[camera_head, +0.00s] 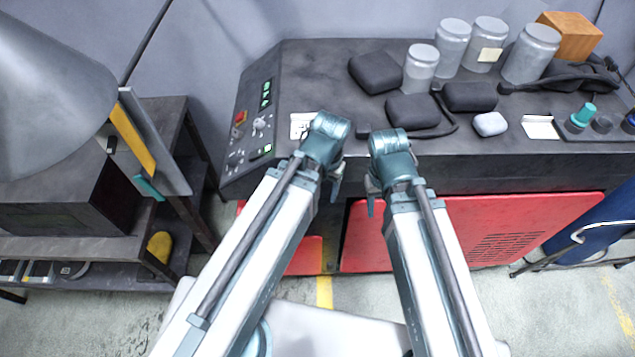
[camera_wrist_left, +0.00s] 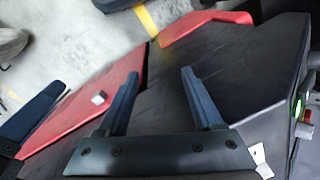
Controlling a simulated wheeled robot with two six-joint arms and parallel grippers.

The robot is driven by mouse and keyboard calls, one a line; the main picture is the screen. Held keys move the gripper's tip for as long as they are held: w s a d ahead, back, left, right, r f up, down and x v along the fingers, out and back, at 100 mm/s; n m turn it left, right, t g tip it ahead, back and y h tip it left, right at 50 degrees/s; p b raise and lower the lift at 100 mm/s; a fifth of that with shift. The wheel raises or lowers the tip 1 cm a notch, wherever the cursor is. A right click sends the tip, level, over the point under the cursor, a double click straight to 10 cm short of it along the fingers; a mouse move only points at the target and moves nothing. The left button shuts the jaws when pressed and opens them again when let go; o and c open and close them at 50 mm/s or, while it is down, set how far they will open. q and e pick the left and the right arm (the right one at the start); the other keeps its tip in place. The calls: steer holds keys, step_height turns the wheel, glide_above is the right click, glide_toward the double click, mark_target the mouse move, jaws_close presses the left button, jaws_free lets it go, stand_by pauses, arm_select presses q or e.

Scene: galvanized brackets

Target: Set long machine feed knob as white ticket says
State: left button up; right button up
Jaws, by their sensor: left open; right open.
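The long dark machine (camera_head: 320,75) has a sloped control panel (camera_head: 250,140) at its left end, with green lit displays, a red button and small silver controls (camera_head: 258,126). A white ticket (camera_head: 299,124) lies beside this panel, partly behind my left arm. At the right end, a teal knob (camera_head: 583,113) stands on a dark strip beside another white ticket (camera_head: 540,128). Writing on both tickets is too small to read; I cannot tell which knob is the feed knob. My left gripper (camera_head: 332,185) is open and empty at the machine's front edge; its fingers show in the left wrist view (camera_wrist_left: 162,95). My right gripper (camera_head: 373,200) is open and empty beside it.
Several grey jars (camera_head: 452,45), black pads (camera_head: 412,110), a pale rounded block (camera_head: 490,124) and a wooden block (camera_head: 570,35) are on the machine top. Red panels (camera_head: 480,230) are below its front. A dark shelf unit (camera_head: 60,245) and large grey cone-like object (camera_head: 50,100) are left.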

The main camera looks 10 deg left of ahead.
arm_select(q)
step_height(320, 180, down, 4)
steer(key=s+d+b, duration=0.1)
steer(key=d+b, duration=0.1)
steer(key=b, duration=0.2)
step_height(320, 180, up, 19)
steer(key=n+t+p, duration=0.3)
steer(key=n+p, duration=1.5)
steer(key=n, duration=0.3)
glide_above(256, 122)
steer(key=s, duration=0.4)
steer(key=shift+h, duration=0.4)
steer(key=b+x, duration=1.3)
steer(key=x, duration=0.1)
steer(key=shift+w, duration=0.1)
jaws_close()
